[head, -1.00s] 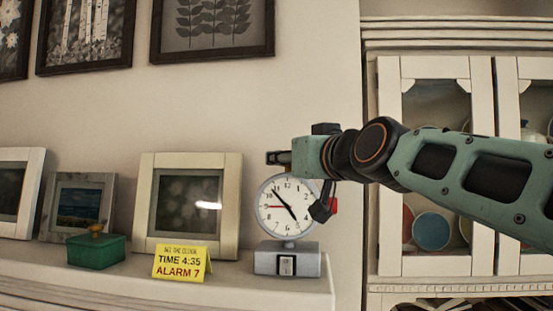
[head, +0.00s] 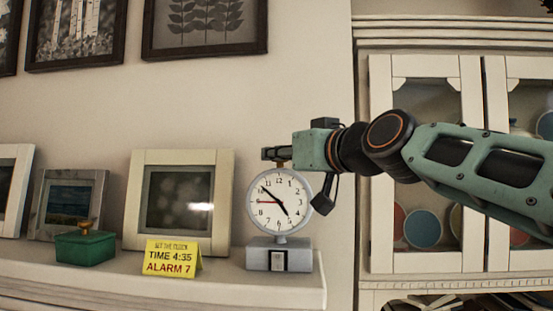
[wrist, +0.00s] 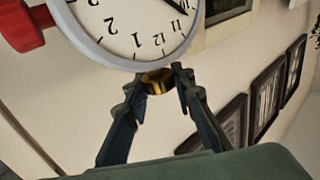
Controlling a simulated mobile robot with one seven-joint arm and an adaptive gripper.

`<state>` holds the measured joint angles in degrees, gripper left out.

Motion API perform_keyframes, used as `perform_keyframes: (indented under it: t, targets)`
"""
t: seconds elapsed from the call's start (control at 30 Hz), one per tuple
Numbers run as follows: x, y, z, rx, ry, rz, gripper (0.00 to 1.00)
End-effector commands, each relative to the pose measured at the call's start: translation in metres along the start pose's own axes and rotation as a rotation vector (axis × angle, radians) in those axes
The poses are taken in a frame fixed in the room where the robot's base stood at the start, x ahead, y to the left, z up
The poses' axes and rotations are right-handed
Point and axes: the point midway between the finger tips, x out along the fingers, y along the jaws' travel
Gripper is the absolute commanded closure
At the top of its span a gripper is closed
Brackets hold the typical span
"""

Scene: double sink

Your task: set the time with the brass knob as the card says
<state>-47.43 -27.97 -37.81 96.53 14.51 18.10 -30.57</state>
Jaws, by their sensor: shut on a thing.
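The clock (head: 267,217) stands upright on a grey base at the right end of the shelf. Its long black hand points near 10, its short black hand near 5, its thin red hand at 9. The yellow card (head: 172,258) reads TIME 4:35, ALARM 7. My gripper (head: 276,153) is at the top of the clock. In the wrist view, its fingers are shut on the brass knob (wrist: 157,81), which sits at the clock's rim. A red part (wrist: 22,26) sticks out from the clock's side there.
Left of the card is a green box (head: 85,248) with a brass-coloured knob on its lid. Picture frames (head: 222,200) stand behind on the shelf. A glass-fronted cabinet (head: 380,235) is at right, behind my arm.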

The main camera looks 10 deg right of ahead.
Motion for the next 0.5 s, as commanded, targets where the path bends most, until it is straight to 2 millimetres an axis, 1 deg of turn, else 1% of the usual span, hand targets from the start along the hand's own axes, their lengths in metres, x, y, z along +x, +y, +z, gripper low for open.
perform_keyframes:
  t: [0.5]
  targets:
    - [0.0003, -0.0013, -0.0002, 0.003, 0.001, -0.208, 1.0]
